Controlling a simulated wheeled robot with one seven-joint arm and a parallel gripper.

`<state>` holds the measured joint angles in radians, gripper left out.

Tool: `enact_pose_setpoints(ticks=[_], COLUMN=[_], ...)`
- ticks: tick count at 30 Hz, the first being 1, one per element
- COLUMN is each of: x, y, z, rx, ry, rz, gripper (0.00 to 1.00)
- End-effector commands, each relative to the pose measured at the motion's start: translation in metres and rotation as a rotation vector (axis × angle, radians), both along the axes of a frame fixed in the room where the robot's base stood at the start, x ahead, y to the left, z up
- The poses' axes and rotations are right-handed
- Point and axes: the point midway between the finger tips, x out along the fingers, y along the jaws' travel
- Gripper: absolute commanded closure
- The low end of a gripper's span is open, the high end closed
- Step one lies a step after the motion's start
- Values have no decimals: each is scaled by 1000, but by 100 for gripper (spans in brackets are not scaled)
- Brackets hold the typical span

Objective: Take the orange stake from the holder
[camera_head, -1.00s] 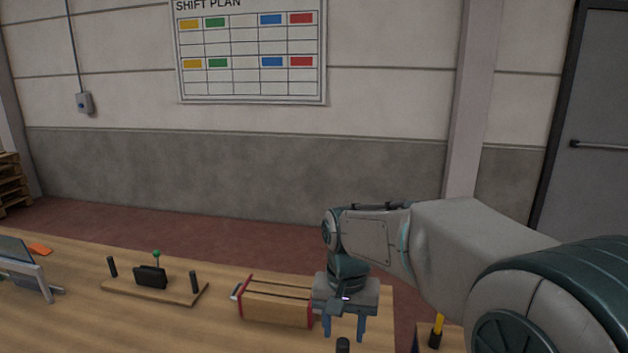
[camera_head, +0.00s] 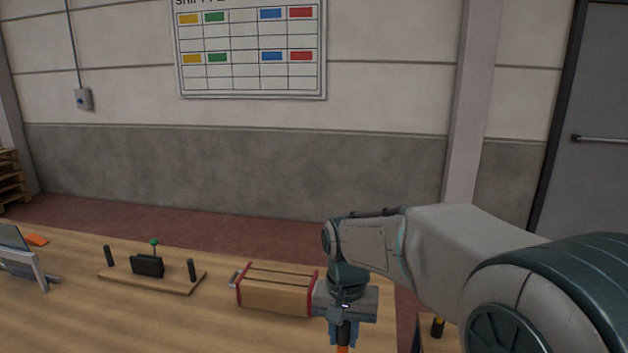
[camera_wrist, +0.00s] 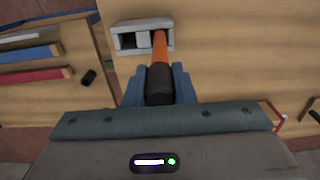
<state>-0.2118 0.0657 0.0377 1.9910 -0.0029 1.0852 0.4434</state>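The orange stake (camera_wrist: 160,47) has a black grip end (camera_wrist: 159,83). In the wrist view its orange part reaches into one opening of a grey holder block (camera_wrist: 126,41) on the wooden bench. The opening beside it looks empty. In the head view the stake's black end (camera_head: 343,333) shows at my gripper, with a bit of orange below it at the bottom edge; the holder is out of that view. My gripper (camera_wrist: 159,90) has its blue fingers on both sides of the black end, close against it, and appears shut on it.
A wooden box with red edges (camera_head: 275,291) lies just left of my gripper on the bench. A board with black pegs (camera_head: 150,280) stands further left. Blue and red bars (camera_wrist: 35,75) lie left in the wrist view.

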Motion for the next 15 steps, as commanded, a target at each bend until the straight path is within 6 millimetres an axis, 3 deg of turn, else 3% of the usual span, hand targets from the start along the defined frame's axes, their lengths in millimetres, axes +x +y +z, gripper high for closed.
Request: enact_pose_setpoints(ticks=[15], x=[0], y=[0], z=[15], rx=[1], ry=[-1], rz=[0], gripper=[100])
